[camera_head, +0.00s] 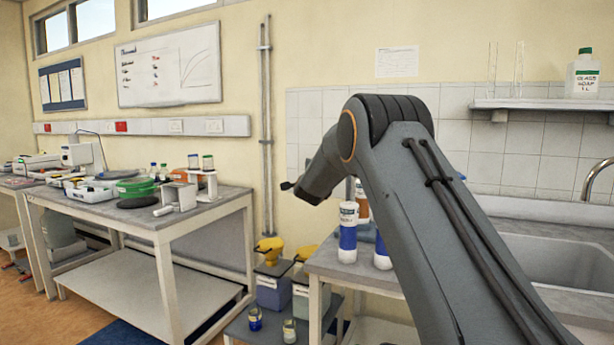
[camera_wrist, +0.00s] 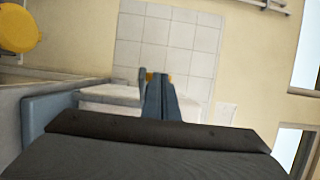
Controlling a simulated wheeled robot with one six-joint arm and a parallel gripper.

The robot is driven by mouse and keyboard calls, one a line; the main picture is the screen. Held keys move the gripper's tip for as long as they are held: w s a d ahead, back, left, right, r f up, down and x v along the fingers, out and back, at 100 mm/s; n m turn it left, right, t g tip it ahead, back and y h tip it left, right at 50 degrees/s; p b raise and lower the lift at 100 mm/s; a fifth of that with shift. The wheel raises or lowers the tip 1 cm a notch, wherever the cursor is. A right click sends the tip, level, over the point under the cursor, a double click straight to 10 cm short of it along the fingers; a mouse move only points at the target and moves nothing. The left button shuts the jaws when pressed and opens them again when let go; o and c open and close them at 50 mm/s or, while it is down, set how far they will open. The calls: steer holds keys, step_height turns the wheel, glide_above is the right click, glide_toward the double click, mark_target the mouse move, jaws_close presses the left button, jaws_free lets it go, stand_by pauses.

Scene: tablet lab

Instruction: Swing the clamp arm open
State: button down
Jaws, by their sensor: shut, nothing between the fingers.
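My gripper (camera_wrist: 160,95) shows in the wrist view as two grey-blue fingers pressed together with nothing between them. In the head view my arm crosses the right half of the picture, and its far end is at mid-picture, raised above the floor between two benches. I cannot make out a clamp arm for certain in either view. A small grey-white device (camera_head: 179,196) stands at the front right of the left bench, left of my arm's end and well apart from it. Its parts are too small to tell whether anything on it is open or closed.
The left bench (camera_head: 152,222) also holds a green bowl (camera_head: 136,187) and a white stand with jars (camera_head: 203,183). Bins with yellow tops (camera_head: 268,250) stand between the benches. White-and-blue bottles (camera_head: 347,235) and a sink (camera_head: 560,262) are at right. Floor shows at lower left.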

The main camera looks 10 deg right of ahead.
steer(key=shift+w+a+r, duration=0.2)
steer(key=shift+a+r, duration=0.25)
steer(key=shift+r, duration=0.2)
steer(key=shift+a, duration=0.1)
steer(key=shift+s, duration=0.1)
steer(key=s+d+f+b, duration=0.1)
steer(key=s+d+b, duration=0.1)
steer(key=s+d, duration=0.15)
steer(key=s+a+b, duration=0.1)
steer(key=a, duration=1)
steer(key=shift+f+h, duration=0.15)
steer(key=shift+h, duration=0.15)
steer(key=shift+s, duration=0.15)
